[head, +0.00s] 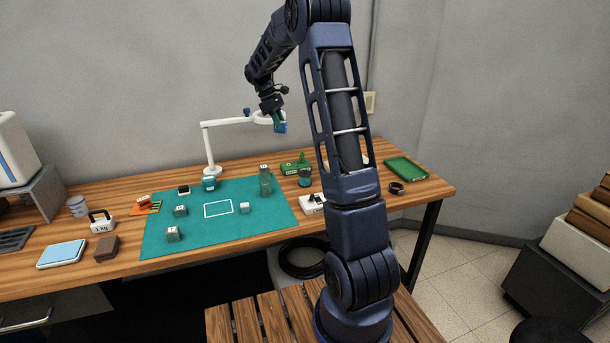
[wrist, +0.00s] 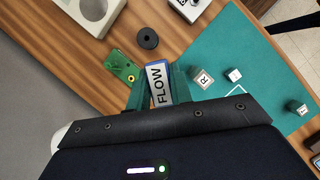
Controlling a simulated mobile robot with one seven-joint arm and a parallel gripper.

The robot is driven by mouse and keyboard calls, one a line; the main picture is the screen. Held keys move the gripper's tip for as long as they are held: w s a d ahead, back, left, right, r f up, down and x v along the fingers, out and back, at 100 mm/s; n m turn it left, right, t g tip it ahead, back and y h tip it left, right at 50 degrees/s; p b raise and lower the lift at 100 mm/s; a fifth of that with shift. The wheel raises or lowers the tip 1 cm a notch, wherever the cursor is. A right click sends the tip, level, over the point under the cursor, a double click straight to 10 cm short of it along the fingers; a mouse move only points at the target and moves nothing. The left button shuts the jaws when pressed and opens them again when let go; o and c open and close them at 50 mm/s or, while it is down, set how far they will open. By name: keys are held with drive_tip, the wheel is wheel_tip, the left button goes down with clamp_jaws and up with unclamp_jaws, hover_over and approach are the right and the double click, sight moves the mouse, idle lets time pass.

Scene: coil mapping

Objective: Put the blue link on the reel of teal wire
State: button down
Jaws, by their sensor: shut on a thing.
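My gripper (head: 277,117) is raised above the back of the bench and shut on the blue link (head: 281,128). In the wrist view the blue link (wrist: 159,79) sits between the green fingers (wrist: 158,95), with a white label reading FLOW facing the camera. A small teal, dark-topped round piece (head: 305,178), which looks like a reel, stands below and right of the gripper. It seems to be the black-topped disc (wrist: 148,38) in the wrist view. Another teal round piece (head: 209,184) stands at the mat's back edge; I cannot tell for sure which is the teal wire reel. The link is apart from both.
A green device (head: 295,164) stands beside the dark-topped piece. A white lamp (head: 207,145) reaches its arm close to my gripper. Several grey labelled pieces stand on the teal mat (head: 270,215). A white box (head: 312,204) and a green tray (head: 405,168) are to the right.

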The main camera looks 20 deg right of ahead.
drive_tip(key=m, duration=0.2)
hover_over(308, 174)
drive_tip(key=w+a, duration=0.1)
wheel_tip(308, 174, down, 19)
drive_tip(key=shift+f, duration=0.15)
drive_tip(key=shift+f, duration=0.15)
drive_tip(key=c, duration=1.3)
unclamp_jaws()
drive_tip(key=shift+o, duration=0.2)
